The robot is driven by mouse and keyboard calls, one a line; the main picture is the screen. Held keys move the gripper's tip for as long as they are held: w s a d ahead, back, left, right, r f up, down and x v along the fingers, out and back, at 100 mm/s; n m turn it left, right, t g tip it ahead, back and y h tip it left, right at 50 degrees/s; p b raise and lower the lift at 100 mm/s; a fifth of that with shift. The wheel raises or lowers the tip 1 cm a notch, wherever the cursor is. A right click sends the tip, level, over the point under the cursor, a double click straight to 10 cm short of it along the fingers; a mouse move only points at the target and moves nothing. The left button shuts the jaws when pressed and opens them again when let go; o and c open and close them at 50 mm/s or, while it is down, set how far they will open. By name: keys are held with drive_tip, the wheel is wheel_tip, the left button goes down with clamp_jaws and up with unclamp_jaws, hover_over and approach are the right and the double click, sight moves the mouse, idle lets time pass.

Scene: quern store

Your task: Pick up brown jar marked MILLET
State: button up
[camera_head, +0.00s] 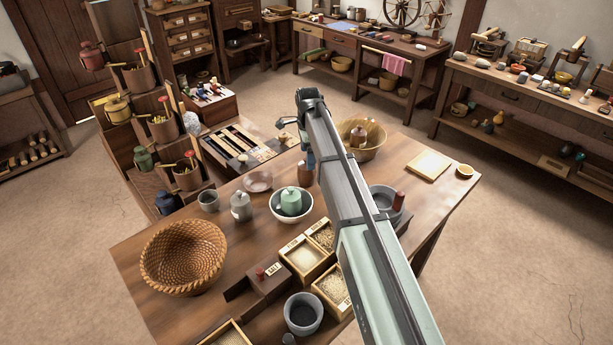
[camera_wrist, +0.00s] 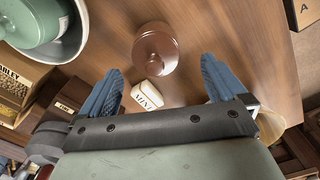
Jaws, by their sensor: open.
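A brown lidded jar (camera_wrist: 157,50) stands on the table in the wrist view, just beyond and between my fingertips. A white label (camera_wrist: 148,95) on it begins with "MI"; I cannot read the rest surely. My gripper (camera_wrist: 163,78) is open, with blue fingers apart on either side and nothing held. In the head view a brown jar (camera_head: 306,172) shows partly behind my arm, right of the green jar.
A green jar (camera_head: 291,201) sits in a white bowl (camera_head: 278,214), close to the left of the jar. A grey jar (camera_head: 241,207), a plate (camera_head: 258,181) and a wicker basket (camera_head: 183,257) stand farther left. Labelled grain boxes (camera_head: 306,258) are nearer the front.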

sight(307, 174)
drive_tip(key=shift+s+a+f, duration=0.1)
drive_tip(key=shift+s+f, duration=0.05)
drive_tip(key=shift+f, duration=1.05)
drive_tip(key=shift+s+f, duration=0.15)
drive_tip(key=shift+f, duration=1)
drive_tip(key=shift+c, duration=0.4)
clamp_jaws()
drive_tip(key=shift+r, duration=0.15)
